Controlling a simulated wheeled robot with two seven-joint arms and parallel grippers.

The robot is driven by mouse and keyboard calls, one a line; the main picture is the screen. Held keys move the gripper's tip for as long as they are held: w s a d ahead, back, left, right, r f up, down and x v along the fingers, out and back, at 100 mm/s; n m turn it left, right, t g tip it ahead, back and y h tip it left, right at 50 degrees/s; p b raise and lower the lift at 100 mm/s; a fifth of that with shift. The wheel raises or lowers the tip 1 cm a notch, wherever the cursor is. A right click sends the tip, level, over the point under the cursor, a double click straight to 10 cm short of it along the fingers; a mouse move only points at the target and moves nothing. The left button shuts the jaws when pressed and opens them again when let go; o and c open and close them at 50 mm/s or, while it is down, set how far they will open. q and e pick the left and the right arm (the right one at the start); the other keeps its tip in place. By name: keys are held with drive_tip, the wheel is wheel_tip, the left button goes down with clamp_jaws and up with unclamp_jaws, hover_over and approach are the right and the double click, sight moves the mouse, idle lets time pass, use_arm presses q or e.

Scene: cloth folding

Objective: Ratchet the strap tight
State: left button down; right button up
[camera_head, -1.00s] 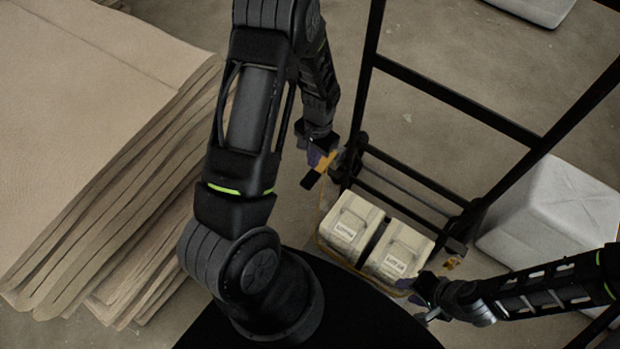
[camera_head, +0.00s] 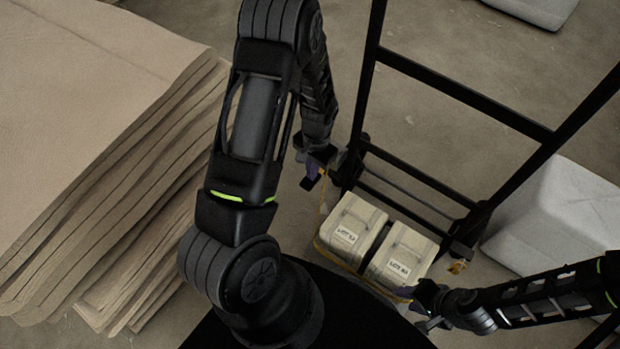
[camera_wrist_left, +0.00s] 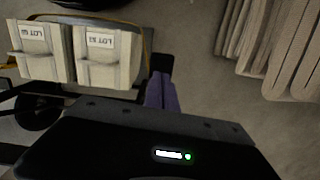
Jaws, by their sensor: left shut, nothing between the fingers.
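A thin yellow strap (camera_head: 338,261) runs low around the front of two pale boxes, the left one (camera_head: 355,222) and the right one (camera_head: 404,254), both with printed labels. The strap also shows in the left wrist view (camera_wrist_left: 125,22), passing behind the boxes. Its upper left end rises toward my left gripper (camera_head: 314,174), which is shut and empty beside the cart's left post. Its purple fingers show in the left wrist view (camera_wrist_left: 160,92), apart from the boxes. My right gripper (camera_head: 428,308) is at the right box's front corner, by the strap; its jaws are too small to read. I cannot make out the ratchet clearly.
The boxes sit at the foot of a black upright cart frame (camera_head: 465,95). A small gold piece (camera_head: 457,267) is at its lower right. A tall stack of brown sheets (camera_head: 90,130) stands left, and a white wrapped block (camera_head: 555,215) right.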

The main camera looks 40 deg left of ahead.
use_arm(q)
drive_tip(key=shift+f+b, duration=1.75)
drive_tip(key=shift+f, duration=0.5)
drive_tip(key=w, duration=0.1)
drive_tip(key=w+r, duration=0.1)
drive_tip(key=w, duration=0.1)
drive_tip(key=shift+d, duration=0.1)
drive_tip(key=shift+r, duration=0.1)
drive_tip(key=shift+w+r+p, duration=0.25)
drive_tip(key=shift+r+p, duration=0.2)
drive_tip(key=shift+r, duration=1.5)
drive_tip(key=shift+w+r+p, duration=0.2)
drive_tip(key=shift+r+p, duration=0.2)
drive_tip(key=shift+r, duration=1.55)
